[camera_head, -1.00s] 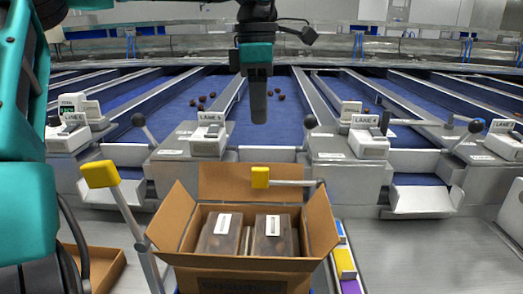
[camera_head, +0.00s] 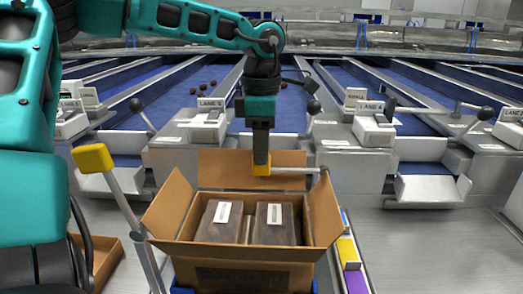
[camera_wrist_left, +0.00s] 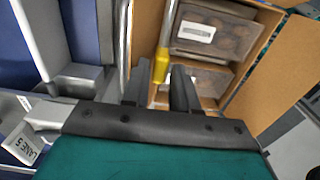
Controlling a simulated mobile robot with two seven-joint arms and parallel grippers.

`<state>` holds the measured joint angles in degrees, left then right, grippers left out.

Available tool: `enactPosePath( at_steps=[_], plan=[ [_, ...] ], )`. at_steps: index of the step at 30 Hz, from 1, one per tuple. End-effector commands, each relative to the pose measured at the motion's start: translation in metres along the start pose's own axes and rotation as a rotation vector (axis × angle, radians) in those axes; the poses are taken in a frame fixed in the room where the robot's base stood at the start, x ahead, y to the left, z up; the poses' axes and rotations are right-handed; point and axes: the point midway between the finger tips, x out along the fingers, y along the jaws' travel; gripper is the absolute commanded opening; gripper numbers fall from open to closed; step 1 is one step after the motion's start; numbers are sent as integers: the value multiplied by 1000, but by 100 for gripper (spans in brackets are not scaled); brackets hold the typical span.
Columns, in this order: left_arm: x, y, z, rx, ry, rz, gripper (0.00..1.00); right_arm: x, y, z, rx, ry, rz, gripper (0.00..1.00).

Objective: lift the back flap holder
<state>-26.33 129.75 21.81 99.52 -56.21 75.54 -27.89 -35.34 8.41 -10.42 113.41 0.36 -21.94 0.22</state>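The back flap holder is a thin metal arm with a yellow tip (camera_head: 261,169), lying across in front of the box's raised back flap (camera_head: 222,169). My left gripper (camera_head: 261,158) points down right at the yellow tip and partly covers it in the head view. In the left wrist view the fingers (camera_wrist_left: 161,76) stand apart, with the yellow tip (camera_wrist_left: 162,62) between or just beyond their ends; contact cannot be told. The cardboard box (camera_head: 252,255) stands open with its flaps out. My right gripper is not in view.
Dark clear-lidded packs (camera_head: 274,222) with white labels lie in the box. Another yellow-tipped holder (camera_head: 93,158) stands at the box's left. Lane machines with ball-ended levers (camera_head: 313,107) stand close behind. Bare metal table (camera_head: 430,245) is free at right.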

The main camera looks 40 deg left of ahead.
Motion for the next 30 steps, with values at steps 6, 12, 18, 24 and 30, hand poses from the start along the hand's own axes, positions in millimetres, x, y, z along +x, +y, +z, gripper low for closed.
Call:
enactPosePath(
  at_steps=[6, 12, 18, 24, 30],
  plan=[
    [7, 0, 0, 0, 0, -1, 28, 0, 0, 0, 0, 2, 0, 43],
    [7, 0, 0, 0, 0, -1, 25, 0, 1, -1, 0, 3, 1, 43],
    [6, 0, 0, 0, 0, 0, 6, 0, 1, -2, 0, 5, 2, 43],
    [6, 0, 0, 0, 0, 0, 0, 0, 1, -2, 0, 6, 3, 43],
    [6, 0, 0, 0, 0, 0, 0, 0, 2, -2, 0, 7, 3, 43]
  ],
)
